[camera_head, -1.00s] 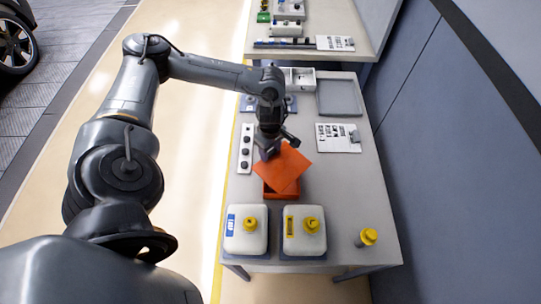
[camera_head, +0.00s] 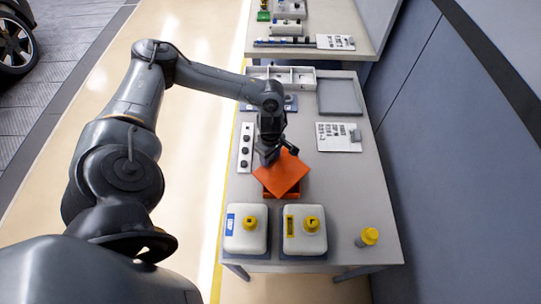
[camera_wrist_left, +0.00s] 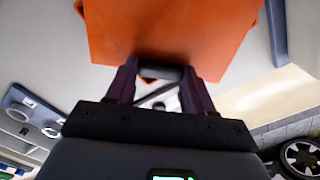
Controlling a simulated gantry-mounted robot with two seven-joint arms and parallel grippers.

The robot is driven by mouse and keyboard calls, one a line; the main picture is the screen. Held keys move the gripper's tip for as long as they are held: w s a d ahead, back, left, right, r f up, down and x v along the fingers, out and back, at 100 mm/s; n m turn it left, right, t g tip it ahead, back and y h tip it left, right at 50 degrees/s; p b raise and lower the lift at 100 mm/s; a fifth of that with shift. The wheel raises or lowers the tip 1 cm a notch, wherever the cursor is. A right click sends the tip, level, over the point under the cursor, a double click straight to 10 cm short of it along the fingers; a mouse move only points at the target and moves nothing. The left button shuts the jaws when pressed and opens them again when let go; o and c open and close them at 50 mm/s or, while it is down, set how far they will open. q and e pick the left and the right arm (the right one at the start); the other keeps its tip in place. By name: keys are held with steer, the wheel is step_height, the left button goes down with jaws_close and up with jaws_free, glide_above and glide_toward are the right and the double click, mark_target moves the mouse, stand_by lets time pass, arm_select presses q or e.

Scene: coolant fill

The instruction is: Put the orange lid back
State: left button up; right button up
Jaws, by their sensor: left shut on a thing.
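The orange lid (camera_head: 281,173) is a flat square plate, turned at an angle over the orange box (camera_head: 295,195) on the table. The box shows only in part below the lid, and its inside is hidden. My left gripper (camera_head: 270,155) is shut on the lid at its far side. In the left wrist view the lid (camera_wrist_left: 165,30) fills the top, with its edge at the fingers of my left gripper (camera_wrist_left: 160,75). I cannot tell if the lid touches the box. My right gripper is not in view.
Two white canisters with yellow caps (camera_head: 246,232) (camera_head: 304,235) stand at the table's near edge. A yellow-capped item (camera_head: 368,237) stands to their right. A strip with black knobs (camera_head: 246,148) lies left of the gripper. A grey tray (camera_head: 339,97) and a labelled sheet (camera_head: 338,137) lie at the right.

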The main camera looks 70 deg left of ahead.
arm_select(q)
steer(key=o, duration=1.1)
steer(key=shift+f, duration=0.1)
steer(key=shift+c, duration=0.2)
